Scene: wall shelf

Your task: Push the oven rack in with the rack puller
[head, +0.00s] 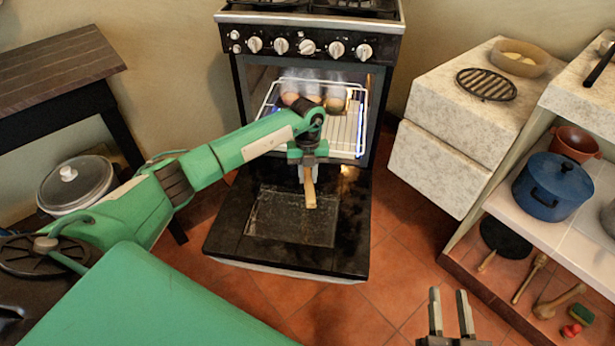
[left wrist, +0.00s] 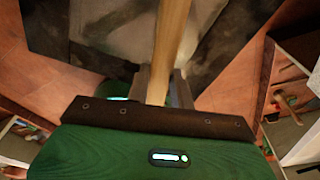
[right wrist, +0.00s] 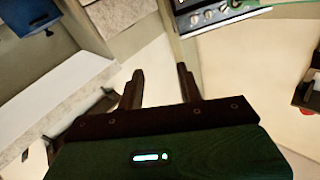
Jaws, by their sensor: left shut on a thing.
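The oven (head: 300,84) stands at the back with its black door (head: 290,218) folded down. The wire oven rack (head: 345,133) is inside the cavity and carries several round brown items (head: 334,103) near the back. My left gripper (head: 307,182) is above the open door, in front of the rack. It is shut on the wooden rack puller (head: 310,192); the puller's shaft also shows in the left wrist view (left wrist: 170,45). Whether the puller touches the rack is hidden by my arm. My right gripper (head: 451,312) is open and empty at the lower right, away from the oven.
A stone-coloured counter (head: 450,120) with a bowl (head: 519,58) and a round grate (head: 486,84) is right of the oven. Shelves with a blue pot (head: 552,187) stand at far right. A lidded pot (head: 76,184) is at left. Tiled floor (head: 400,270) is clear between.

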